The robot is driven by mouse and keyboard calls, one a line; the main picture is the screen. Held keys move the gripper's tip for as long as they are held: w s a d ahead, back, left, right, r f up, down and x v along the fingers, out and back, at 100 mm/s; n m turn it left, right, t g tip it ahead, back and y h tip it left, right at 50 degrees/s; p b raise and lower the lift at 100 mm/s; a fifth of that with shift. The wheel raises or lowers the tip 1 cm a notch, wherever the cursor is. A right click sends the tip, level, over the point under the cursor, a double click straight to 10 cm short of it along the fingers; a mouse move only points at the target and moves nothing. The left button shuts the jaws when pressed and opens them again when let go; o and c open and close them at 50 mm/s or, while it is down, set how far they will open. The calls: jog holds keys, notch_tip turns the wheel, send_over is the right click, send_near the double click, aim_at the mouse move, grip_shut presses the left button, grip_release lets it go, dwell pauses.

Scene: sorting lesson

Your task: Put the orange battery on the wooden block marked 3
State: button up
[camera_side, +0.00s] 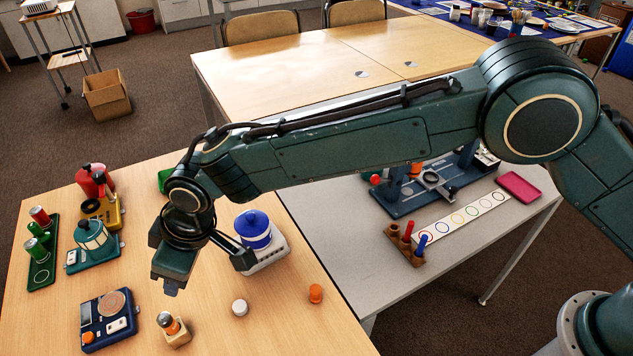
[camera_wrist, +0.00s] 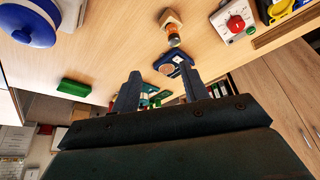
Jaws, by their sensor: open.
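A small wooden block (camera_side: 179,341) stands near the front of the wooden table. An orange cylinder with a grey end (camera_side: 171,325), which looks like the orange battery, is on or in it; I cannot tell which. No number is readable on the block. The wrist view also shows the block (camera_wrist: 171,16) and the cylinder (camera_wrist: 173,30). My gripper (camera_side: 208,274) is open, its fingers wide apart with nothing visible between them. It is above the table, behind the block in the side view. In the wrist view my gripper's fingertips (camera_wrist: 158,76) are apart.
A blue-lidded pot (camera_side: 253,229) on a white base stands behind my gripper. A blue scale (camera_side: 107,318) is left of the block. A white cap (camera_side: 240,307) and an orange cap (camera_side: 315,293) lie right. A green tray (camera_side: 41,275) holds red and green cylinders.

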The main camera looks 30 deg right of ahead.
jog(key=d+r+m+t, duration=0.1)
jog(key=d+r+m, duration=0.1)
jog(key=d+r, duration=0.65)
jog(key=d+r+m+h, duration=0.1)
jog(key=d+r, duration=0.4)
jog(key=d, duration=0.7)
jog(key=d+r+m+t, duration=0.1)
jog(key=d+r+m, duration=0.1)
jog(key=d+r, duration=0.65)
jog(key=s+d+r+m+h, duration=0.1)
jog(key=s+d+m, duration=0.2)
jog(key=s+d, duration=1)
jog(key=s+d+f+m+t+h, duration=0.1)
jog(key=s+d+f+m, duration=0.2)
jog(key=s+d, duration=0.7)
jog(key=shift+s+f+h, duration=0.35)
jog(key=shift+s+h, duration=0.05)
jog(key=shift+s, duration=0.25)
